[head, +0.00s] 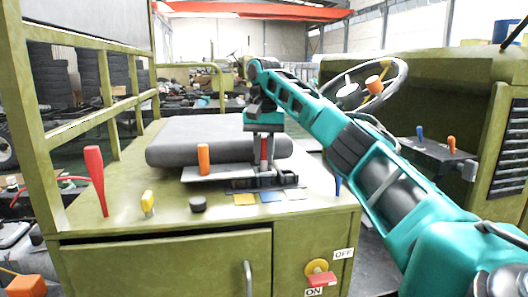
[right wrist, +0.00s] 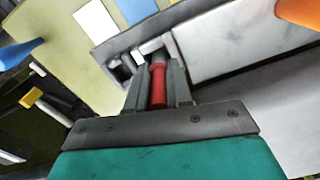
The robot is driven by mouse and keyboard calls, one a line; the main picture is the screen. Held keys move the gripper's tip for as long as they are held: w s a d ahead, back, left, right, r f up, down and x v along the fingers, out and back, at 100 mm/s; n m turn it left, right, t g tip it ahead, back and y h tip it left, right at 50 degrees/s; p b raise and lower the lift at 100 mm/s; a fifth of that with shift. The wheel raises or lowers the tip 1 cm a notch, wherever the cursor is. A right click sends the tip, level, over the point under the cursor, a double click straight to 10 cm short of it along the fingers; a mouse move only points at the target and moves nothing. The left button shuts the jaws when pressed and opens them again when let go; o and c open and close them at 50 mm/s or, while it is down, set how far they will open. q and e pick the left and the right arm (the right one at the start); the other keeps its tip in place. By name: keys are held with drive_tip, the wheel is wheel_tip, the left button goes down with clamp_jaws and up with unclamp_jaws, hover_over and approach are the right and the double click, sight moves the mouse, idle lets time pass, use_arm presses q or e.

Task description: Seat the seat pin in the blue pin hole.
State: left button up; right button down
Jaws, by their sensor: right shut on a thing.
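My right gripper (head: 265,180) is shut on a red pin, the seat pin (head: 264,150), held upright between its fingers over the dark rail at the seat's front edge. In the right wrist view the red seat pin (right wrist: 157,85) is between the fingers. The blue patch (head: 270,196) lies on the green top just in front of the rail, between a yellow patch (head: 244,199) and a white patch (head: 294,193). The pin's lower end and the hole are hidden by the fingers, so I cannot tell whether the pin is in it. My left gripper is not in view.
A grey seat cushion (head: 190,145) lies behind the rail, and an orange handle (head: 203,160) stands on the rail's left. A red lever (head: 95,180), yellow switch (head: 148,202) and black knob (head: 198,204) are at left. A steering wheel (head: 392,92) is at upper right.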

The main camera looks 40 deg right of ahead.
drive_tip(key=shift+f, duration=0.3)
drive_tip(key=c, duration=0.9)
unclamp_jaws()
drive_tip(key=shift+c, duration=0.2)
wheel_tip(320, 180, up, 9)
drive_tip(key=p, duration=0.5)
drive_tip(key=shift+r, duration=0.2)
wheel_tip(320, 180, up, 2)
drive_tip(key=shift+r, duration=0.75)
